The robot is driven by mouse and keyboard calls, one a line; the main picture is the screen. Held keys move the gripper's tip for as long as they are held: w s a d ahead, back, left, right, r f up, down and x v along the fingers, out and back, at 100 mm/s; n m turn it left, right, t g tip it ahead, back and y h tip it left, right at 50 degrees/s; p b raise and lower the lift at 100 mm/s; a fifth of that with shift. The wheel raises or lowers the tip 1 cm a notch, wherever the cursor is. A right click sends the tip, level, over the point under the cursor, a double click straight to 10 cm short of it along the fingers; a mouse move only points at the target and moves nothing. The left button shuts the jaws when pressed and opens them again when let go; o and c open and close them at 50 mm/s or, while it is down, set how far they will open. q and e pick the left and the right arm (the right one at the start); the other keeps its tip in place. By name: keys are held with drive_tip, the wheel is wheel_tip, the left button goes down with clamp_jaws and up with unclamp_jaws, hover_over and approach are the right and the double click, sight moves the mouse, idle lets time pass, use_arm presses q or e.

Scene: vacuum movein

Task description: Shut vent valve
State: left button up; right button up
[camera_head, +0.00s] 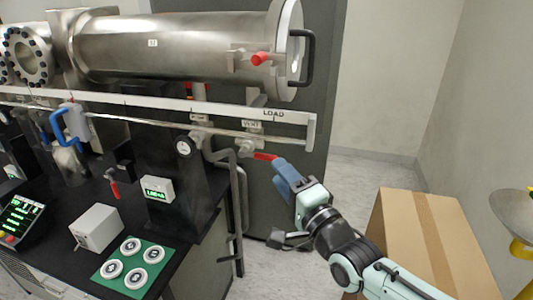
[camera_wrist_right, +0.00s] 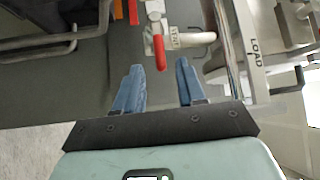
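The vent valve (camera_head: 246,146) sits under the white rail, below a VENT label. Its red lever (camera_head: 265,156) sticks out to the right, toward my right gripper (camera_head: 282,172). In the right wrist view the red lever (camera_wrist_right: 158,52) points toward the gap between the blue fingers of my right gripper (camera_wrist_right: 160,82). The fingers are open and empty, and the lever tip appears just ahead of them. My left gripper is not in view.
A steel chamber (camera_head: 180,45) with a black door handle (camera_head: 308,58) is above. The LOAD rail (camera_head: 290,116) runs just over the valve. A bent pipe (camera_head: 238,185) is left of my gripper. A cardboard box (camera_head: 400,225) stands right. A black bench (camera_head: 75,200) is at left.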

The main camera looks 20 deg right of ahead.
sight(269, 160)
drive_tip(key=p+x, duration=0.2)
drive_tip(key=x, duration=0.5)
clamp_jaws()
